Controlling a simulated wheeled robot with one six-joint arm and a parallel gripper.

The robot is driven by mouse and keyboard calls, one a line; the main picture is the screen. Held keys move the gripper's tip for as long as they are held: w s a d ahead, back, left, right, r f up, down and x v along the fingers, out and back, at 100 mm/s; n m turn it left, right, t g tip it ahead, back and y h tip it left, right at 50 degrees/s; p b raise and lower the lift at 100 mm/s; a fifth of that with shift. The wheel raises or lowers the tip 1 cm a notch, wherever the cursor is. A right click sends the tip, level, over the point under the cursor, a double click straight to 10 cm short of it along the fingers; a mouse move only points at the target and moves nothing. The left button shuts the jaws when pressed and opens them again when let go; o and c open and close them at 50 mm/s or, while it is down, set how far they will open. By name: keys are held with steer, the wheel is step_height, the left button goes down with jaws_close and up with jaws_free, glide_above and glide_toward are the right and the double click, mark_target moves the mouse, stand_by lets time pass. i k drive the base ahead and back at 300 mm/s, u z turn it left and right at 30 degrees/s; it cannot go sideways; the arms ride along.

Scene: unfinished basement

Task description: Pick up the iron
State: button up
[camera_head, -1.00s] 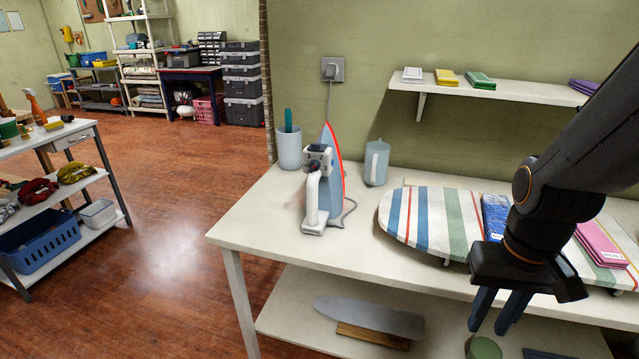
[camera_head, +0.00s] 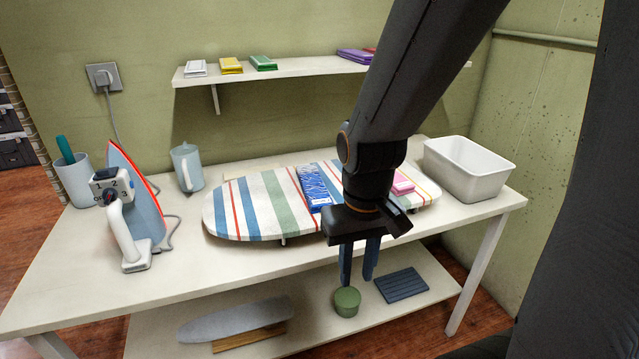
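The iron (camera_head: 137,205) stands upright on its heel at the left of the white table (camera_head: 75,265). It has a white handle, a dial with numbers and a blue soleplate edged in red. Its cord runs behind it towards the wall outlet (camera_head: 103,76). My gripper (camera_head: 358,282) points down in front of the table's front edge, well to the right of the iron. Its two blue fingers are a little apart with nothing seen between them.
A striped ironing board (camera_head: 262,206) with folded cloths lies mid-table. A jug (camera_head: 187,168) and a cup (camera_head: 72,180) stand near the iron. A white bin (camera_head: 466,168) is at the right. A wall shelf (camera_head: 300,73) hangs above. The table's front left is clear.

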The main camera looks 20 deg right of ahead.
mark_target(134, 218)
steer(key=u, duration=0.55)
steer(key=k, duration=1.3)
steer(key=u, duration=1.15)
steer(key=i, duration=0.8)
steer(key=u, duration=0.4)
steer(key=i, duration=0.75)
steer(key=z, duration=0.6)
steer(key=i, duration=0.6)
steer(key=z, duration=0.75)
